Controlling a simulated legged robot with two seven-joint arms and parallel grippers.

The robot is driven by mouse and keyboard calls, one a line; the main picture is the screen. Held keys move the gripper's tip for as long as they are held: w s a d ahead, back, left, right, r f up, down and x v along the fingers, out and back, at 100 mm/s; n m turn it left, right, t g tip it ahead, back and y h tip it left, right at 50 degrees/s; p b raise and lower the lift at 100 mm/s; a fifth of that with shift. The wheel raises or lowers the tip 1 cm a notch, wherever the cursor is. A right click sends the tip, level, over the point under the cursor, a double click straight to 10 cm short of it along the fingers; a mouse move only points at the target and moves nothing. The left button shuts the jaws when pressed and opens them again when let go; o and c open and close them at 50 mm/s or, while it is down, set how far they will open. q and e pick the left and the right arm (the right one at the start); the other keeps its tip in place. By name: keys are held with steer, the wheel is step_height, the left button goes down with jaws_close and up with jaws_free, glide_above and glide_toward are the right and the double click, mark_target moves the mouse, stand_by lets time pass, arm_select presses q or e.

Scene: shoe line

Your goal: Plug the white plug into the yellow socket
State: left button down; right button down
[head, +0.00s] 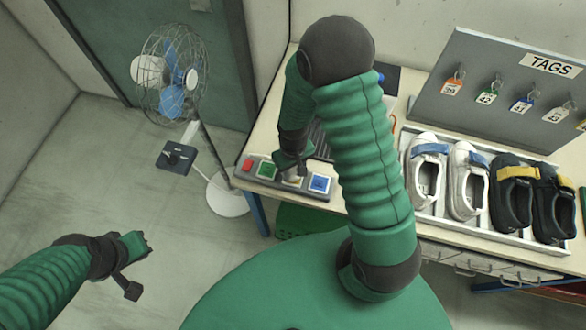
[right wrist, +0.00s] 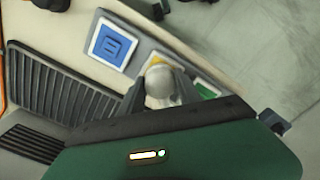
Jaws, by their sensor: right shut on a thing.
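The white plug (right wrist: 160,85) sits between the two dark fingers of my right gripper (right wrist: 160,95), which is shut on it. In the head view the plug (head: 291,178) shows below the right gripper (head: 295,170), over the socket strip (head: 315,192). The yellow socket (right wrist: 157,59) shows as a small yellow patch just past the plug; the plug hides most of it. I cannot tell whether the plug is in the socket or just above it. My left gripper (head: 138,244) is over the floor at the left, away from the table; its jaw opening is unclear.
The strip also carries red (head: 247,165), green (head: 266,170) and blue (head: 319,184) squares beside the plug. A tray of shoes (head: 465,224) and a tag board (head: 510,90) stand to the right. A fan (head: 172,75) stands on the floor at the left.

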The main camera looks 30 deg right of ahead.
steer(key=shift+f, duration=0.4)
stand_by(0.3)
steer(key=c, duration=0.8)
jaws_free()
steer(key=shift+o, duration=0.2)
step_height(320, 180, up, 17)
steer(key=s+a+f+n+t+b, duration=0.1)
steer(key=s+a+f+t+b, duration=0.1)
steer(key=s+a+f, duration=0.1)
steer(key=shift+s+a+f+t+b, duration=0.3)
steer(key=shift+s+a, duration=0.3)
steer(key=shift+a, duration=0.05)
